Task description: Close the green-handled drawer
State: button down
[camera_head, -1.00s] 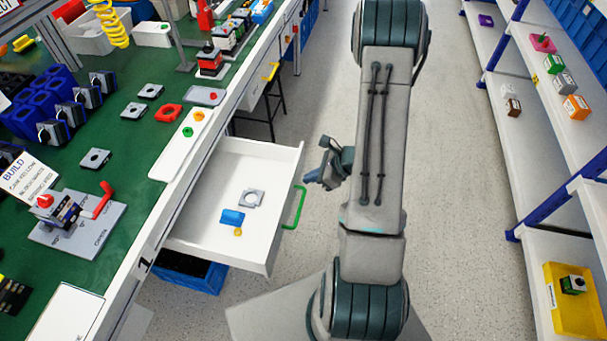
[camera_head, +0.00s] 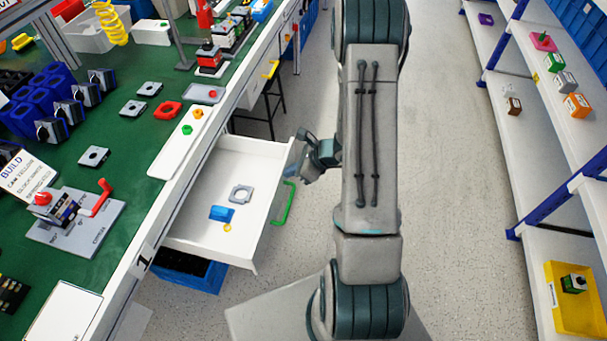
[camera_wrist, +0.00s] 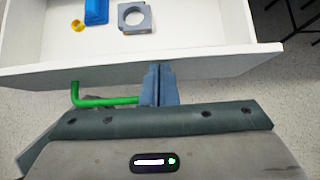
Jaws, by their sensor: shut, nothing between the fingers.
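The white drawer (camera_head: 195,236) with the green handle (camera_head: 286,203) stands pulled out from under the green-topped workbench. Inside lie a blue block (camera_head: 222,213), a grey square plate with a round hole (camera_head: 241,193) and a small yellow ring (camera_head: 227,227). My gripper (camera_head: 297,163) is shut and empty at the outer face of the drawer front. In the wrist view, its fingertips (camera_wrist: 158,72) meet the drawer front (camera_wrist: 215,66), beside the right end of the handle (camera_wrist: 105,101). The handle is not between the fingers. Exact contact is hard to tell.
The workbench (camera_head: 120,120) on the left carries several small parts. A blue bin (camera_head: 190,275) sits beneath the drawer. A black-legged stool (camera_head: 262,105) stands beyond it. White shelves (camera_head: 530,130) line the right; the grey floor (camera_head: 450,180) between is clear.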

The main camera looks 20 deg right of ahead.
jog(key=w+a+b, duration=0.4)
jog(key=w+a, duration=0.7)
jog(key=a, duration=0.4)
jog(key=shift+w+a, duration=0.25)
jog(key=shift+a, duration=0.15)
